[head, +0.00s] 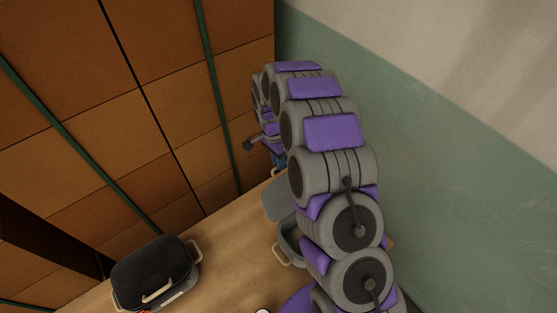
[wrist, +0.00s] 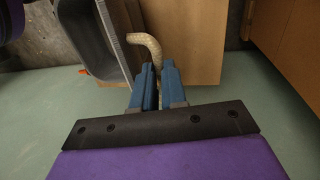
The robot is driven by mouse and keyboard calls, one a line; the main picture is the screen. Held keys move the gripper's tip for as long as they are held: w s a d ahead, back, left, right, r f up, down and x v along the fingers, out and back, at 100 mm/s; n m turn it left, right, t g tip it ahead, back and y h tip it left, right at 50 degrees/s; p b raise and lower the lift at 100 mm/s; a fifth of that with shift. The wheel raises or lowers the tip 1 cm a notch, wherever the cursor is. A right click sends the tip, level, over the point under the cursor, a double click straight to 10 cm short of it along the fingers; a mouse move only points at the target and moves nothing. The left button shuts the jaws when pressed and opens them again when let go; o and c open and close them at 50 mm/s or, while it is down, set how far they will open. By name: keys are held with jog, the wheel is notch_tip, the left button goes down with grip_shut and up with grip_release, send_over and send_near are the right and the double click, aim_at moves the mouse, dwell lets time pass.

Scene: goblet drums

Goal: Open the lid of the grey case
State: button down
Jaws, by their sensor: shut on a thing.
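The grey case (head: 288,244) sits on the wooden table, partly hidden behind my arm. Its grey lid (head: 276,200) is raised away from the body, and the hollow inside shows between them. A pale handle (head: 282,257) is on the near side of the case. In the wrist view, my gripper (wrist: 157,70) has its blue fingers shut on the end of a curved beige handle (wrist: 153,44). A grey hollow shell with a rim (wrist: 101,40) is left of the fingers; I cannot tell whether it is lid or body. In the head view, my arm mostly hides the gripper.
A black case (head: 150,268) with pale handles stands on the table (head: 222,250) at the left. Bare tabletop lies between the two cases. A tiled brown wall (head: 150,110) rises behind, and a green and white wall (head: 450,140) is close on the right.

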dwell(0.4)
jog(key=s+d+r+t+y, duration=0.2)
jog(key=s+d+t, duration=0.1)
jog(key=s, duration=0.3)
jog(key=shift+d+r+p, duration=0.4)
jog(key=shift+d+p, duration=0.05)
jog(key=shift+d, duration=0.1)
jog(key=shift+s, duration=0.1)
jog(key=c, duration=1.4)
grip_release()
jog(key=shift+c, duration=0.2)
jog(key=shift+t, duration=0.3)
notch_tip(320, 180, up, 17)
jog(key=s+d+p, duration=0.1)
jog(key=s+p, duration=0.1)
jog(key=shift+s+d+p, duration=0.2)
jog(key=shift+d+p, duration=0.15)
jog(key=shift+p, duration=0.05)
